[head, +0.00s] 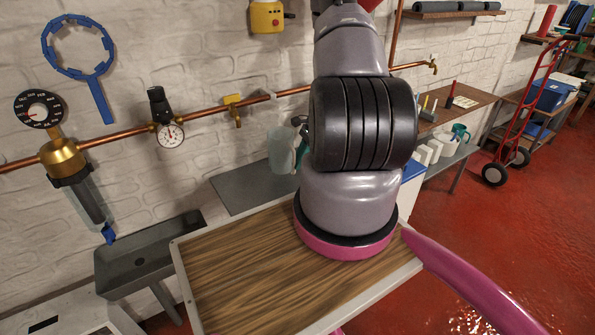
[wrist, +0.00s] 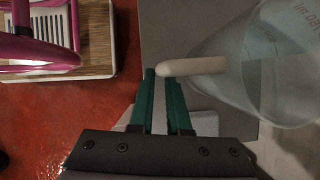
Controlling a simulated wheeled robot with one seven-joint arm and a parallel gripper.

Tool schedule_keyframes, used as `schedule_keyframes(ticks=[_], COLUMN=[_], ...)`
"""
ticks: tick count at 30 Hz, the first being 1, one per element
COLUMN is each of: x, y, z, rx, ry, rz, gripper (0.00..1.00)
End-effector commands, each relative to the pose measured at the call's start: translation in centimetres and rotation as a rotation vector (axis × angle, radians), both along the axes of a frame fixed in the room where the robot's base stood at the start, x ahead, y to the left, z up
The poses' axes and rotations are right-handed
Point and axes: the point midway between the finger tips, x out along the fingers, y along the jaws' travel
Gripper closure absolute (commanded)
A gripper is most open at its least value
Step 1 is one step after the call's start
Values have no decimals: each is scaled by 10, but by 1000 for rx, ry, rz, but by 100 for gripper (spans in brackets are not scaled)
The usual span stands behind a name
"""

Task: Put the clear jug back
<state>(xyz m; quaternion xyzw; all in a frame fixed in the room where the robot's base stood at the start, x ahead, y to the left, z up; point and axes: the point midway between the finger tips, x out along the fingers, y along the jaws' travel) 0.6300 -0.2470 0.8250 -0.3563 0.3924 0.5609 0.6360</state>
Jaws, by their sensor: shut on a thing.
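The clear jug (head: 281,151) is upright at the grey metal shelf by the wall in the head view; I cannot tell whether its base touches the shelf. In the wrist view the jug (wrist: 285,70) is at the right, with its pale handle (wrist: 195,66) pointing left. My gripper's green fingers (wrist: 162,85) are shut on the end of the handle. In the head view only a little of my gripper (head: 302,140) shows beside the jug; my arm hides the rest.
The grey shelf (head: 240,188) has bare room left of the jug. A copper pipe (head: 215,113) with a gauge (head: 169,133) runs along the wall behind. A grey sink (head: 140,260) stands at left. White containers (head: 428,152) stand to the right, beyond my arm.

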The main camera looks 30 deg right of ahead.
Motion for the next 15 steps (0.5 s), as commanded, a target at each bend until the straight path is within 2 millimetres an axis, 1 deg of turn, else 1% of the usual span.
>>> schedule_keyframes(ticks=[9, 15], x=[0, 0], y=[0, 0], z=[-40, -41], rx=[0, 0], ry=[1, 0], rz=[-2, -1], gripper=[100, 100])
